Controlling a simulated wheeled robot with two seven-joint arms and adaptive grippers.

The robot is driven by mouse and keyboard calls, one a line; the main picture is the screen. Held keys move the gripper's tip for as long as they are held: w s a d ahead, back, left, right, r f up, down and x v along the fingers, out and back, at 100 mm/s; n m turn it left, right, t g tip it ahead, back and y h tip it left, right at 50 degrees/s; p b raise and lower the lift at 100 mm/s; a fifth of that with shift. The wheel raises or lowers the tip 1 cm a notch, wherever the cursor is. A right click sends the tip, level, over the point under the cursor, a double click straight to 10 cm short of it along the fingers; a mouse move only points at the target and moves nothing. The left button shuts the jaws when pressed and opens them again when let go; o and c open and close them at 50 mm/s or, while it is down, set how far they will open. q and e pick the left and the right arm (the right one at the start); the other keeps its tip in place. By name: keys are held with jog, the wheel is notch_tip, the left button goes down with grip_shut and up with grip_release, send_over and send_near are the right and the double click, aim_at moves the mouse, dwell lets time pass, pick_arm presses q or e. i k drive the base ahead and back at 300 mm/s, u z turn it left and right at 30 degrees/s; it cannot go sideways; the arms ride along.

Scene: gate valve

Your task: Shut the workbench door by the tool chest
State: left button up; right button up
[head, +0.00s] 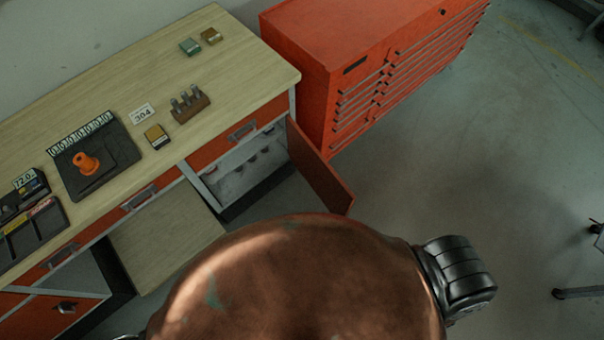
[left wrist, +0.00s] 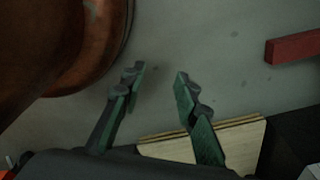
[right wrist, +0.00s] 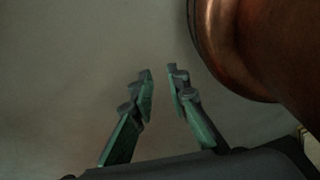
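The workbench door (head: 318,172) is an orange-red panel by the tool chest. It stands open, swung out from the cabinet's right edge, and the shelf space (head: 245,165) behind it shows. The red tool chest (head: 365,60) stands to the right of the door. In the left wrist view my left gripper (left wrist: 160,82) is open and empty, over the floor and near a light wooden board edge. A red bar-like edge (left wrist: 293,46), perhaps the door, shows at its upper right. In the right wrist view my right gripper (right wrist: 160,75) is open and empty above bare floor. Neither gripper shows in the head view.
A wooden board (head: 165,235) sticks out from the workbench (head: 235,75) front, left of the open cabinet. The benchtop holds a dark mat with an orange knob (head: 86,163), small blocks and trays. My copper-coloured body fills the bottom middle.

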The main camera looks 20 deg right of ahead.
aim_at(337, 196)
jog(key=u, duration=2.7)
jog(key=k, duration=2.9)
jog(key=z, duration=1.45)
jog(key=i, duration=0.45)
jog(key=u, duration=0.05)
